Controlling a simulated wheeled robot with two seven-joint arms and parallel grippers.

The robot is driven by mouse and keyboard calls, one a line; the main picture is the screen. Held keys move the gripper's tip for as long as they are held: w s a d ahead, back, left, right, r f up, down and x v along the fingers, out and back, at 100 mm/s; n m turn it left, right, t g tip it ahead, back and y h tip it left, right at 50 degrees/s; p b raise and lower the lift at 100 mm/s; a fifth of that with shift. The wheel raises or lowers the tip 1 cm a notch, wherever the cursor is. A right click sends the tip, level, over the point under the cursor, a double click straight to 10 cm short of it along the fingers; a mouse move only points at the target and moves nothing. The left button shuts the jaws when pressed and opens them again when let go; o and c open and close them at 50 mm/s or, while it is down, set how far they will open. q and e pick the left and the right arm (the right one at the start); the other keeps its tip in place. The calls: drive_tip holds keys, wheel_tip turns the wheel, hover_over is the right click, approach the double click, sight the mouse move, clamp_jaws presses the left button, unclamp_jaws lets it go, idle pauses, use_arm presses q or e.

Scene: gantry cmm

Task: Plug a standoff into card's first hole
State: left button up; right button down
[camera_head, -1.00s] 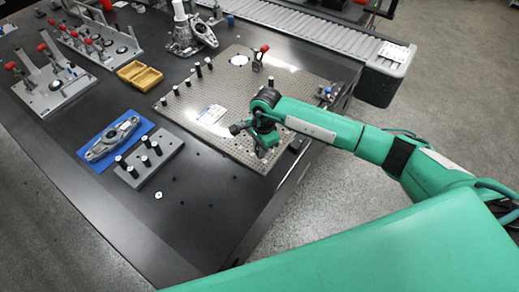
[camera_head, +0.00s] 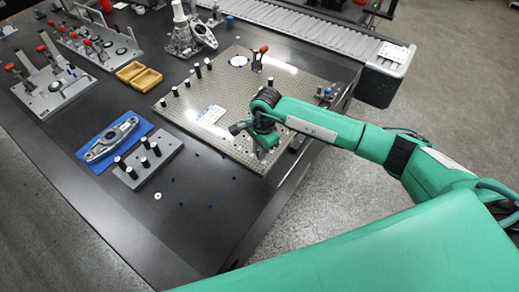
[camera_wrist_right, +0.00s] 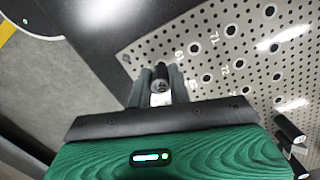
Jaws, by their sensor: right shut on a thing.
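My right gripper (camera_head: 262,152) is over the near right part of the perforated grey plate (camera_head: 240,75), low and close to its edge. In the right wrist view, its two fingers (camera_wrist_right: 161,88) are shut on a small dark standoff (camera_wrist_right: 160,84) with a lighter end; how deep it sits, or whether it touches the plate, I cannot tell. The plate's ringed, numbered holes (camera_wrist_right: 214,39) lie just beyond the fingers. A white printed card (camera_head: 212,115) lies flat on the plate, left of the gripper. My left gripper is not in view.
Several black standoffs stand along the plate's left side (camera_head: 187,83) and on a grey block (camera_head: 150,165). A metal part (camera_head: 108,140) lies on a blue mat (camera_head: 135,123). Yellow bins (camera_head: 145,79) and a red-knobbed clamp (camera_head: 258,58) are farther back. The table's front left is mostly clear.

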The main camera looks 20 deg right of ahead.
drive_tip(key=shift+d+f+b, duration=0.1)
drive_tip(key=shift+f+b, duration=0.25)
drive_tip(key=shift+f, duration=0.05)
